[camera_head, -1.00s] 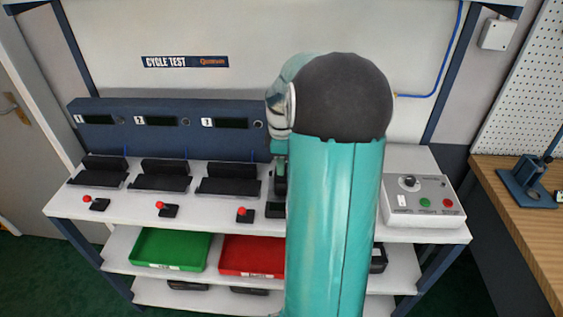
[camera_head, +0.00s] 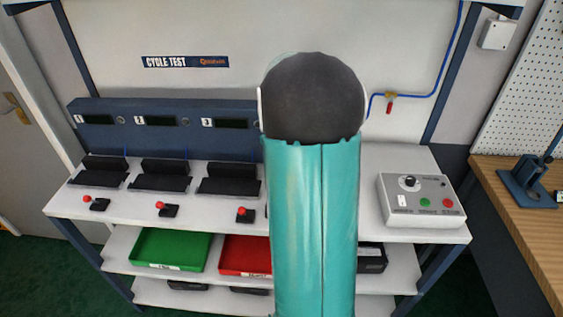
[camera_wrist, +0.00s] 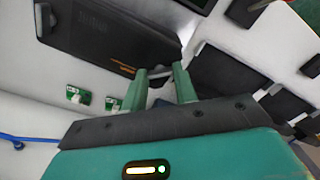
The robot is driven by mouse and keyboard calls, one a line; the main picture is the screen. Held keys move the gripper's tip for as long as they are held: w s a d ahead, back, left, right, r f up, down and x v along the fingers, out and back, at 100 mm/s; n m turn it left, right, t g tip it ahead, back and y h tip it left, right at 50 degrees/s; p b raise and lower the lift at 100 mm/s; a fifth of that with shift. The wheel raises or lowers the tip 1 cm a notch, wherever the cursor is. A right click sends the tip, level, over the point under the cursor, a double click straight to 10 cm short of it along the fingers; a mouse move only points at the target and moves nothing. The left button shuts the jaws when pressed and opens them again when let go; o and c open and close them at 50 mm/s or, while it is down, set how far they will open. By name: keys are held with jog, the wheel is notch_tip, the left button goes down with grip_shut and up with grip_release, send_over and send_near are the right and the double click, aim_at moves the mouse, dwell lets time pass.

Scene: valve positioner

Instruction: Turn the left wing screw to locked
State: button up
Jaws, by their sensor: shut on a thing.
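My gripper (camera_wrist: 160,80) shows in the wrist view, with its two green fingers a little apart and shut on a dark part (camera_wrist: 160,76) between them. I cannot tell whether this part is the left wing screw. The fingertips are beside the lower right end of a dark box with an orange mark (camera_wrist: 120,40). Two small green plates with white pieces (camera_wrist: 75,95) (camera_wrist: 112,103) are on the white surface to the left, apart from the fingers. In the head view my arm hides the gripper and the place where it works.
A control box (camera_head: 422,200) stands on the right of the white bench. Several dark cradles (camera_head: 165,175) with red-knobbed levers stand on the left. A blue air line with a red valve (camera_head: 390,103) runs on the back wall. Green (camera_head: 170,249) and red (camera_head: 244,256) trays are on the shelf below.

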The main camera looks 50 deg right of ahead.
jog(key=m, duration=0.4)
jog(key=shift+m, duration=1.7)
jog(key=o, duration=1)
notch_tip(320, 180, up, 14)
jog(key=shift+f, duration=0.1)
